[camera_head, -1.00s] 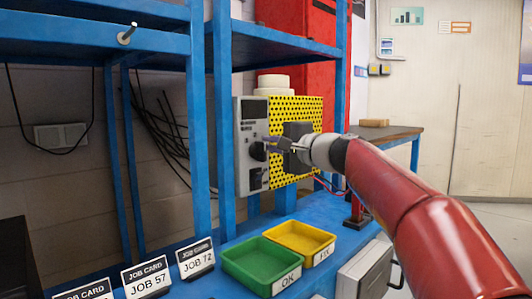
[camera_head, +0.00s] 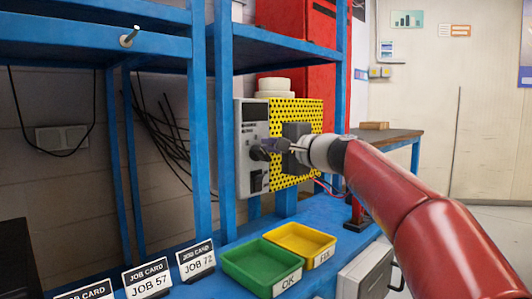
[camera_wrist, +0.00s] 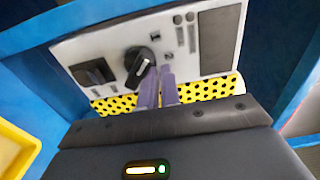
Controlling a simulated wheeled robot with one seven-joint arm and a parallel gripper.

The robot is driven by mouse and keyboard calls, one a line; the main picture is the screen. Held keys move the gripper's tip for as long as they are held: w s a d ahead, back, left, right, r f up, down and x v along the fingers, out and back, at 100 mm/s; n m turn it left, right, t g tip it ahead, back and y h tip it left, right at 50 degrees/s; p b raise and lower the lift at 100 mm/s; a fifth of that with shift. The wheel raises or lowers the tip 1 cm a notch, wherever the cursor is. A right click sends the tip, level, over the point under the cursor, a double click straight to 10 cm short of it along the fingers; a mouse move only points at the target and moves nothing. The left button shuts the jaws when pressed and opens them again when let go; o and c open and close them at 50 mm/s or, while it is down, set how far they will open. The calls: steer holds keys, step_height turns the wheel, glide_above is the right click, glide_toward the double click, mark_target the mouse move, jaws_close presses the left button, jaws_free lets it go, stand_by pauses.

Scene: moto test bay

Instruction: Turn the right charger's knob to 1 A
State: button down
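The charger (camera_head: 245,180) is a grey panel in front of a yellow, black-dotted board; its face (camera_wrist: 115,45) fills the upper wrist view. Its round black knob (camera_wrist: 139,66) carries a white pointer mark, slanted in the wrist view. In the head view the knob (camera_head: 257,151) is partly behind my fingers. My gripper (camera_wrist: 159,70) has its two purplish fingers close together, tips beside the knob and overlapping its edge in the wrist view; contact is unclear. Nothing shows between the fingers. My gripper (camera_head: 266,148) points left in the head view.
A black switch (camera_wrist: 94,72) sits beside the knob. A green OK tray (camera_head: 235,266) and a yellow FIX tray (camera_head: 300,240) stand on the blue bench (camera_head: 215,285) below. Blue rack posts (camera_head: 226,110) rise left of the charger. Job cards (camera_head: 196,260) stand at the front left.

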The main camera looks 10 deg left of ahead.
steer(key=shift+s+a+r+y, duration=0.3)
steer(key=shift+s+a, duration=0.25)
steer(key=shift+a, duration=0.2)
steer(key=shift+s+d+f+g+b, duration=0.1)
steer(key=shift+d+f+g+b, duration=0.1)
steer(key=shift+g+b, duration=0.15)
steer(key=shift+s+d+f+b, duration=0.15)
steer(key=shift+s+d+b, duration=0.15)
steer(key=shift+s+b, duration=0.15)
steer(key=b+v, duration=0.2)
steer(key=v, duration=0.4)
steer(key=shift+w+d, duration=0.1)
steer(key=shift+d, duration=0.05)
steer(key=s+d+f+n+g+h+p, duration=0.1)
steer(key=s+d+f+h, duration=0.4)
steer(key=s+f, duration=0.5)
steer(key=s+d+f+n+g+h+p, duration=0.1)
steer(key=s+d+f+n+g+h, duration=0.1)
steer(key=s+d+f+n+h, duration=0.2)
steer(key=s+d+f+n+g+h+p, duration=0.2)
steer(key=s+d+f+h, duration=0.3)
steer(key=s+f, duration=1.2)
steer(key=d+f, duration=0.3)
steer(key=d, duration=0.1)
steer(key=shift+n+h, duration=0.3)
steer(key=shift+n, duration=0.1)
